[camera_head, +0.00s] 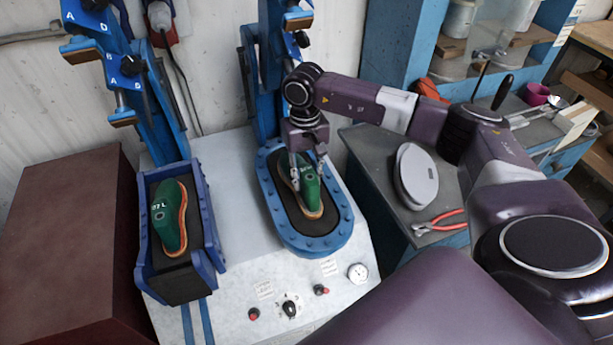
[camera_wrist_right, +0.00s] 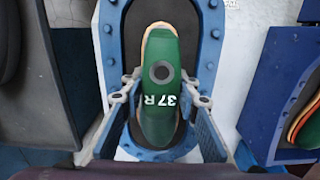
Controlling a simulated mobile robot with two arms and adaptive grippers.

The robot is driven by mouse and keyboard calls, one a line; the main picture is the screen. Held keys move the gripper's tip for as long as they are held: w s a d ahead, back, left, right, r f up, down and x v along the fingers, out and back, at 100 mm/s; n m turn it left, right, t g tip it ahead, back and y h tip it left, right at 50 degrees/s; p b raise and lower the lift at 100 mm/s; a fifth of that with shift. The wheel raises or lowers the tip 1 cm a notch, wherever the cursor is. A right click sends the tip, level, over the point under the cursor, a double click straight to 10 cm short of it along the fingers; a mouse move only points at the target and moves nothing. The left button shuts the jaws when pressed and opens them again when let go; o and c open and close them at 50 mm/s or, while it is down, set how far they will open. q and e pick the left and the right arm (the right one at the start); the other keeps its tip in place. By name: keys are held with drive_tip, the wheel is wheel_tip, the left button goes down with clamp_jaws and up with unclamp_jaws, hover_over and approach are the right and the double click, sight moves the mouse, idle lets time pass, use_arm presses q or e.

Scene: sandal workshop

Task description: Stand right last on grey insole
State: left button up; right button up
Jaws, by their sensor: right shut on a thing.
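The green right last (camera_head: 307,190), marked 37 R in the right wrist view (camera_wrist_right: 161,85), is in the oval blue-rimmed press bed (camera_head: 330,243). A tan edge shows under its toe and along one side; I cannot tell an insole's colour there. My right gripper (camera_head: 308,177) comes down from above and is shut on the last, one finger on each side. In the right wrist view its fingers (camera_wrist_right: 163,92) flank the last near the lettering. Whether the last bears fully on the bed is hidden. My left gripper is not in view.
A green left last (camera_head: 168,214) sits on an orange-edged sole in the left press bed (camera_head: 212,238). A grey oval thing (camera_head: 416,178) and red pliers (camera_head: 440,222) lie on the right-hand bench. Blue press arms (camera_head: 283,60) rise behind. Knobs (camera_head: 289,309) line the machine front.

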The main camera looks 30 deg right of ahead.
drive_tip(key=o, duration=1.2)
drive_tip(key=shift+f, duration=0.1)
